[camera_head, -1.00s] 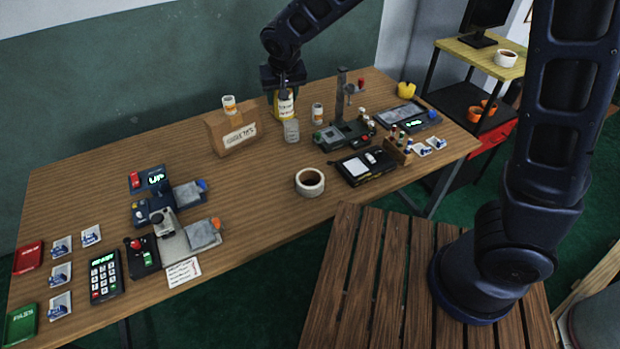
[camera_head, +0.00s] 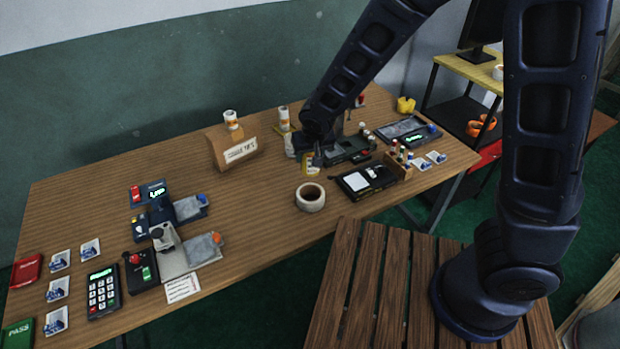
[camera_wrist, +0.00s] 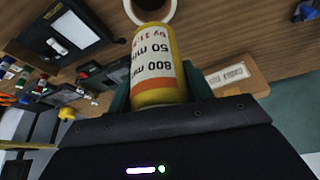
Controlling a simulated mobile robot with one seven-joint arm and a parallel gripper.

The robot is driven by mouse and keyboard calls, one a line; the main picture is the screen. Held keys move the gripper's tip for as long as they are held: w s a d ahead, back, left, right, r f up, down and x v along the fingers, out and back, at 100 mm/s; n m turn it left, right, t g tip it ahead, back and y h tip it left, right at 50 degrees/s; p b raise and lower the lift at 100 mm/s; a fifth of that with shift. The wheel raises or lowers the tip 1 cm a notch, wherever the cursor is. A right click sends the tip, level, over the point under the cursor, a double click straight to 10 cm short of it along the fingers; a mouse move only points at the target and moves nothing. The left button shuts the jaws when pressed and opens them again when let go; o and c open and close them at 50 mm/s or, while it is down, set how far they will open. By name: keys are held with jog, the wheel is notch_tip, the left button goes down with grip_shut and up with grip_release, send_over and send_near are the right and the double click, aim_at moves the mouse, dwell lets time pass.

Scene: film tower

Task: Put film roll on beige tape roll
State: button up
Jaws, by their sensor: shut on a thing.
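The film roll is a yellow cylinder with a white printed label. In the wrist view the film roll (camera_wrist: 158,62) is between my gripper's two fingers (camera_wrist: 160,92), and its far end points at the tape roll. In the head view my gripper (camera_head: 314,157) is shut on the film roll (camera_head: 310,169), held low above the table just behind the tape roll. The beige tape roll (camera_head: 310,198) lies flat near the table's front edge, its dark hole facing up. In the wrist view the tape roll (camera_wrist: 172,8) is partly hidden by the film roll.
A black device (camera_head: 364,181) lies right of the tape roll, beside a wooden holder with small bottles (camera_head: 399,165). A cardboard box (camera_head: 226,149) with a canister on top stands back left. Another canister (camera_head: 284,117) stands at the back.

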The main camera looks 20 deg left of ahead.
jog(key=shift+f, duration=4.95)
jog(key=shift+f, duration=0.15)
jog(key=o, duration=1.1)
jog(key=v, duration=1.2)
jog(key=shift+w, duration=0.1)
